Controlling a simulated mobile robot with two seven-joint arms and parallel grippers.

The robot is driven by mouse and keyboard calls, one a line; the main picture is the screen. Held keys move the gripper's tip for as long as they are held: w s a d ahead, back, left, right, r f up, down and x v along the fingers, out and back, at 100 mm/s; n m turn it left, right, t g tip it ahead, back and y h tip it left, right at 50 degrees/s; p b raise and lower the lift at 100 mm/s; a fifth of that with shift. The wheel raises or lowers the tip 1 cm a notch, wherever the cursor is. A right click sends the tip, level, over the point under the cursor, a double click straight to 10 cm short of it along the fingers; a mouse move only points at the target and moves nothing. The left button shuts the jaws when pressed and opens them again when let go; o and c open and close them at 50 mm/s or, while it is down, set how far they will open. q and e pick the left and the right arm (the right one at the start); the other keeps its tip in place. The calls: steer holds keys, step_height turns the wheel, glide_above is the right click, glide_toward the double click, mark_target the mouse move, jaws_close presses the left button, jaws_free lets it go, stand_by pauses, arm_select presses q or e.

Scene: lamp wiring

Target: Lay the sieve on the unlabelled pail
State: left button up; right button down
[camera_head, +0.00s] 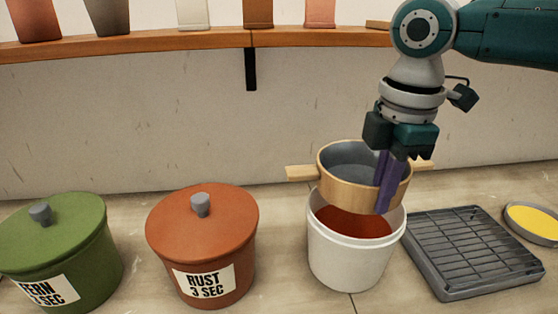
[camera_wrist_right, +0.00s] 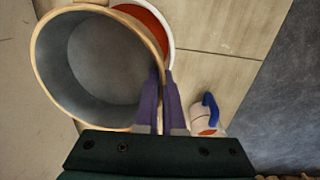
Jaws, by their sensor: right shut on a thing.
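The sieve (camera_head: 335,188) has a round wooden rim, a grey inside and wooden side handles. My right gripper (camera_head: 384,190) has its purple fingers shut on the sieve's wall. The sieve is held roughly level over the back of the white unlabelled pail (camera_head: 345,258), which has a rust-red inside. In the right wrist view the sieve (camera_wrist_right: 95,70) covers much of the pail (camera_wrist_right: 168,28), and a red crescent shows past its rim, so it is off-centre. Whether they touch cannot be told. My left gripper is not in view.
A rust lidded pail (camera_head: 205,245) and a green lidded pail (camera_head: 65,245) stand to the left. A grey grid rack (camera_head: 470,250) and a yellow-filled dish (camera_head: 532,222) lie right. A wooden shelf (camera_head: 190,40) runs behind. A blue-handled white object (camera_wrist_right: 205,118) shows in the wrist view.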

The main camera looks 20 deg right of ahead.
steer(key=shift+w, duration=0.3)
steer(key=shift+s+d, duration=0.15)
steer(key=shift+d, duration=0.05)
steer(key=shift+r+p, duration=0.1)
steer(key=shift+p, duration=0.45)
steer(key=shift+f+b, duration=1.9)
steer(key=shift+f, duration=1.05)
steer(key=shift+f, duration=0.2)
steer(key=c, duration=0.9)
jaws_free()
steer(key=shift+c, duration=0.2)
